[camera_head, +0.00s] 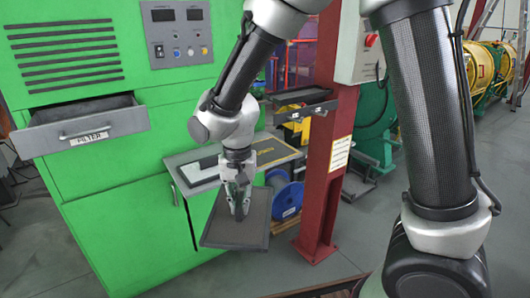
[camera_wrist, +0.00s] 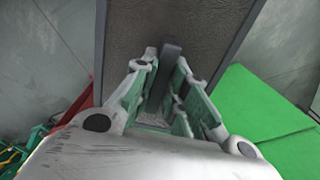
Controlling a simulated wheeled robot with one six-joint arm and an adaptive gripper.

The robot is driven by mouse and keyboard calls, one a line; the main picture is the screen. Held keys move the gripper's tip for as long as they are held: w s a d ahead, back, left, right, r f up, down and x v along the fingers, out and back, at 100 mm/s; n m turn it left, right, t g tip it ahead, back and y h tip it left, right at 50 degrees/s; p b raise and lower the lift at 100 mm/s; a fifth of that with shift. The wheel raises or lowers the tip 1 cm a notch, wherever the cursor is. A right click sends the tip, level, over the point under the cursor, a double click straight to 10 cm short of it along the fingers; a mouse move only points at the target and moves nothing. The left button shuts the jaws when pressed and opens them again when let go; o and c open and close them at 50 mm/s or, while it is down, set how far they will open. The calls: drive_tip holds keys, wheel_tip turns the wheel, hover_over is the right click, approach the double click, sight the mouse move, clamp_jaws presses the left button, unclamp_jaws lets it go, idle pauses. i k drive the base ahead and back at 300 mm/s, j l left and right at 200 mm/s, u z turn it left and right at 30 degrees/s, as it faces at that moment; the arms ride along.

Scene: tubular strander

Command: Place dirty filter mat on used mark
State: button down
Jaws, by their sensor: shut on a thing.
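The dirty filter mat (camera_head: 258,222) is a dark grey framed panel with a rough, speckled face. My gripper (camera_head: 239,210) is shut on it from above, by an upright grip on its face. The mat hangs tilted above the floor, in front of and lower than the shelf. In the wrist view the mat (camera_wrist: 225,22) fills the upper middle, and the fingers (camera_wrist: 168,72) are around the grip. A grey shelf (camera_head: 183,160) on the green cabinet bears a light panel with a dark strip at left and a yellow-edged panel at right. I cannot read which is the used mark.
The green cabinet (camera_head: 115,215) has an open drawer (camera_head: 85,130) labelled FILTER, seemingly empty, at upper left. A red post (camera_head: 325,180) with a small dark tray (camera_head: 300,97) stands right of the shelf. A blue spool (camera_head: 288,195) sits beneath. Grey floor is open in front.

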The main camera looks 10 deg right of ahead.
sight(262, 148)
drive_tip(key=i, duration=1.5)
